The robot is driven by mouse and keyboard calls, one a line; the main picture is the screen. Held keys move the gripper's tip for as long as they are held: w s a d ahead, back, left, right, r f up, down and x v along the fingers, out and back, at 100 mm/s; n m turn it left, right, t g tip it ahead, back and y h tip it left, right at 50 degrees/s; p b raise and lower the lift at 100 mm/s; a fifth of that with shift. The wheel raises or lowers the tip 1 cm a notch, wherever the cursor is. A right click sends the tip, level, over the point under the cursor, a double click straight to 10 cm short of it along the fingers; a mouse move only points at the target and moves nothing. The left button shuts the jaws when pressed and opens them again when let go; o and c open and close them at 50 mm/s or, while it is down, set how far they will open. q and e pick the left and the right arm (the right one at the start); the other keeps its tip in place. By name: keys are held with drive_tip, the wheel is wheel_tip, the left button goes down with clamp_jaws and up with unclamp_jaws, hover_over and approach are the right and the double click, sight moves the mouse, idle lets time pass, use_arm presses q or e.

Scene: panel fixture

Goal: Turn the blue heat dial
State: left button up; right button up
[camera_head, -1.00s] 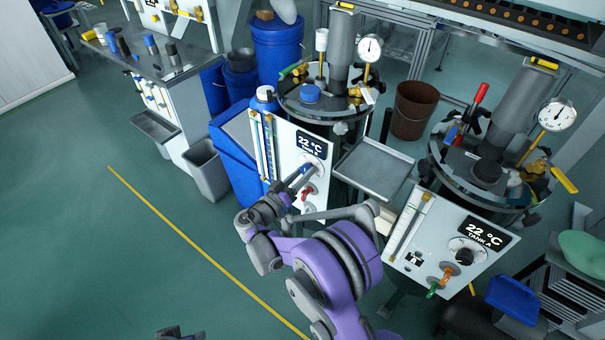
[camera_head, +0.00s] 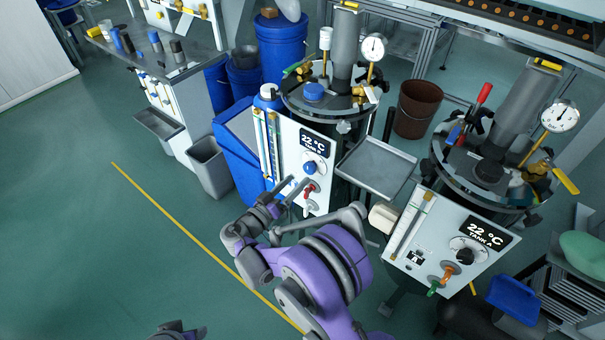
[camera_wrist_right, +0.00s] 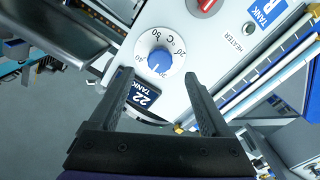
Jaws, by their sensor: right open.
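The blue heat dial (camera_head: 310,168) is on the white panel of Tank B, below a 22 °C display. In the right wrist view the blue knob (camera_wrist_right: 159,60) sits on a white round scale, ahead of the fingertips. My right gripper (camera_head: 297,186) is left of and below the dial in the head view. In the wrist view its two dark fingers (camera_wrist_right: 159,76) are spread apart, with nothing between them. They look clear of the knob. Part of my left arm's end (camera_head: 180,330) shows at the bottom edge; its jaws cannot be made out.
A red-handled valve (camera_head: 309,189) is just below the dial. A metal tray (camera_head: 375,165) stands right of the panel. Tank A's panel (camera_head: 450,240) with a black dial is farther right. A blue bin and a grey bin (camera_head: 208,167) stand left. The floor at left is clear.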

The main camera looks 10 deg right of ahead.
use_arm(q)
drive_tip(key=shift+r, duration=0.25)
use_arm(e)
drive_tip(key=v, duration=0.5)
drive_tip(key=s+d+r+n+g+y, duration=0.25)
drive_tip(key=s+d+g+y, duration=0.35)
drive_tip(key=s+d, duration=0.55)
drive_tip(key=s+a+f+n+y, duration=0.15)
drive_tip(key=s+y, duration=0.65)
drive_tip(key=s, duration=1.1)
use_arm(q)
wheel_tip(320, 180, up, 20)
drive_tip(key=w+p, duration=0.1)
drive_tip(key=p, duration=1.7)
drive_tip(key=shift+w+r+t, duration=0.15)
drive_tip(key=shift+w+t, duration=0.25)
use_arm(e)
wheel_tip(320, 180, up, 20)
drive_tip(key=w, duration=0.2)
drive_tip(key=shift+a+r, duration=0.15)
drive_tip(key=shift+r, duration=0.1)
